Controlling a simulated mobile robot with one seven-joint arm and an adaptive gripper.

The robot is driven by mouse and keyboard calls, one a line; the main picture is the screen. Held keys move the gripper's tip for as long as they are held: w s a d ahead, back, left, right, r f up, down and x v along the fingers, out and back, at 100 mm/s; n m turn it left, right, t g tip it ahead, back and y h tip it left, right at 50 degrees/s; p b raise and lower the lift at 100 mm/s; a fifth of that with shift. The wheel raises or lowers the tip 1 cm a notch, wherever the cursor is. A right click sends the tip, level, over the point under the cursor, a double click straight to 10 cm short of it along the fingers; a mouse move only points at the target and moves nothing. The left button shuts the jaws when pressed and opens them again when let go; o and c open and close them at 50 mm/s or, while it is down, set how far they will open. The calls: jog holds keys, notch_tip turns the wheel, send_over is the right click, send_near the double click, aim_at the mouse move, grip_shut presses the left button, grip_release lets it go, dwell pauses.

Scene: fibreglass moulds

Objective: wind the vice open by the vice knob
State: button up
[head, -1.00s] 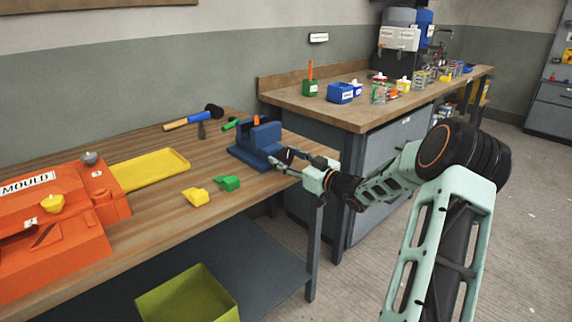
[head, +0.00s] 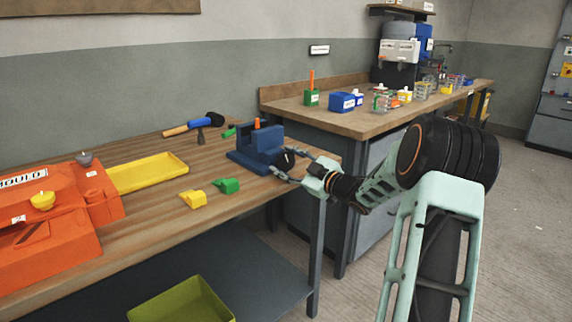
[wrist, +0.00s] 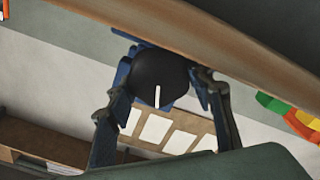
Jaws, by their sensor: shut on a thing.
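The blue vice (head: 254,155) stands near the right end of the wooden bench, with a gap showing between its jaws. Its black vice knob (head: 288,160) is on the right side, facing my arm. In the wrist view the knob (wrist: 160,72) is a dark round shape with a white line mark on it, pointing down in the picture. My gripper (head: 284,166) is shut on the knob, one finger on each side. The wrist view shows both fingers of the gripper (wrist: 162,88) flanking it. The vice body is mostly hidden behind the knob there.
Green (head: 228,186) and yellow (head: 193,199) small pieces lie left of the vice. A second bench (head: 345,121) stands close behind my gripper.

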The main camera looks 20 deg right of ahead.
jog(key=shift+r, duration=0.1)
jog(key=o, duration=1.2)
jog(key=shift+c, duration=0.2)
jog(key=shift+s, duration=0.1)
jog(key=v, duration=1.1)
jog(key=shift+s, duration=0.4)
jog(key=shift+d, duration=0.1)
